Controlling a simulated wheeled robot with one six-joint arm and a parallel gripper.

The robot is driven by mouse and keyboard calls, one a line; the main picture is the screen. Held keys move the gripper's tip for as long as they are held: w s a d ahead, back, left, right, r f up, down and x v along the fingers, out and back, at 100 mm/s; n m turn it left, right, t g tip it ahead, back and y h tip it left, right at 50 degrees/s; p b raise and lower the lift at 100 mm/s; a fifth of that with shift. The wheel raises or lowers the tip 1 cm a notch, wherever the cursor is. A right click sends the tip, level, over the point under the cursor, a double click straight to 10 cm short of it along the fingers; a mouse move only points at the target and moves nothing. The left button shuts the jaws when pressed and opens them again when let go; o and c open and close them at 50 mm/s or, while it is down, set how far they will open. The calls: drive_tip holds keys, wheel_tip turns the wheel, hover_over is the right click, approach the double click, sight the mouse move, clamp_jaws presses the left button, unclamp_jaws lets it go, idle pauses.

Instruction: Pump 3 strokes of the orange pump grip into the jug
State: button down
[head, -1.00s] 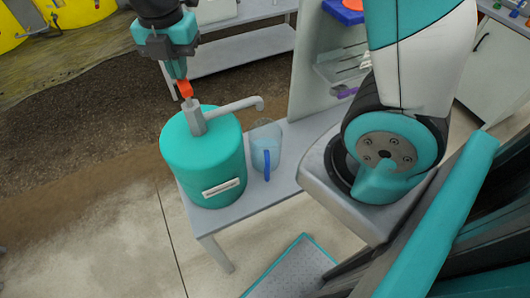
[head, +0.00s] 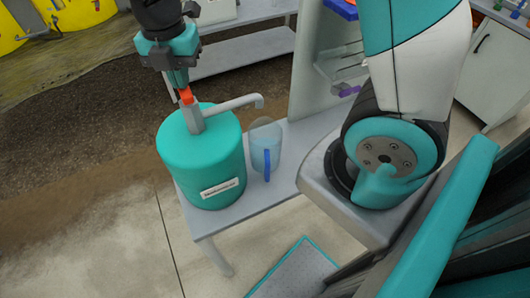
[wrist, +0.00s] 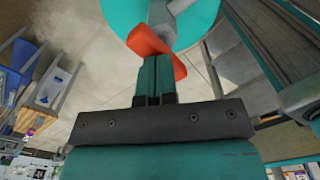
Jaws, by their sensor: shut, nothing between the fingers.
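The orange pump grip (head: 186,97) sits on top of the grey pump head (head: 194,118) of a teal drum (head: 202,155). It also shows in the wrist view (wrist: 150,41), just past my fingertips. My gripper (head: 178,84) is shut and empty, pointing down at the top of the grip; the fingertips appear to touch it. The closed fingers (wrist: 153,82) meet in the wrist view. A grey spout (head: 232,105) runs right from the pump head and its bent end is over the clear jug (head: 262,142) with a blue handle. Liquid level in the jug is unclear.
The drum and jug stand on a grey bench (head: 222,222). A grey upright panel (head: 312,75) with shelves stands behind the jug. A grey table (head: 243,58) is behind. My arm fills the right side. The floor at left is clear.

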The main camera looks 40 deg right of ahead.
drive_tip(key=shift+f, duration=0.5)
drive_tip(key=shift+r, duration=0.1)
drive_tip(key=shift+r+p, duration=2.7)
drive_tip(key=shift+r, duration=0.45)
drive_tip(key=shift+f, duration=0.2)
